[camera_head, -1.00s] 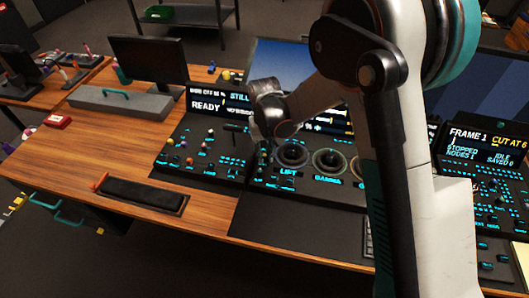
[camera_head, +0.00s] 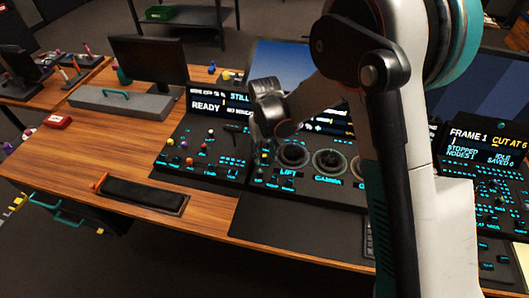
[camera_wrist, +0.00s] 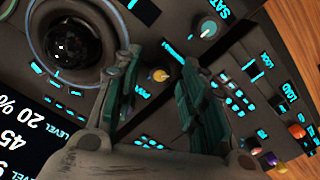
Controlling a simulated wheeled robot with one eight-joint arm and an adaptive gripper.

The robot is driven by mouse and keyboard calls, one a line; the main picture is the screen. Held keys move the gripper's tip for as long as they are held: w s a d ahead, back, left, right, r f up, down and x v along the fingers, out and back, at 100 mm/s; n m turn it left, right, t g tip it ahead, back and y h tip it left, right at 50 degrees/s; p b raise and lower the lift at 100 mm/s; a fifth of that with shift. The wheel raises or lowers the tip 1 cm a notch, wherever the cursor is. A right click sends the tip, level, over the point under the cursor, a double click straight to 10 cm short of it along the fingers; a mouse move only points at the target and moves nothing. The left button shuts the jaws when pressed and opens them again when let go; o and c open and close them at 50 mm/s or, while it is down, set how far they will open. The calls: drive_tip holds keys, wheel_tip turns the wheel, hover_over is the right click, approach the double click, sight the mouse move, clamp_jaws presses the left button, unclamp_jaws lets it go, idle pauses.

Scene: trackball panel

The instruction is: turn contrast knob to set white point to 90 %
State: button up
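In the wrist view, the two dark green finger pads of my gripper (camera_wrist: 158,92) are apart. A small yellow-topped knob (camera_wrist: 160,75) shows between them, beyond the tips, with a label that seems to start "PIV". I cannot read a contrast label on any knob. The display (camera_wrist: 22,132) is cut off at the left and shows "LEVEL", "45" and "20 %".
Another trackball (camera_wrist: 75,42) is close to the left finger in the wrist view. Coloured knobs (camera_wrist: 297,131) are at the lower right. Bare wooden desk (camera_head: 90,150) lies left.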

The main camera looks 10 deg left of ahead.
sight(265, 155)
wheel_tip(265, 155, up, 12)
idle(0.4)
idle(0.4)
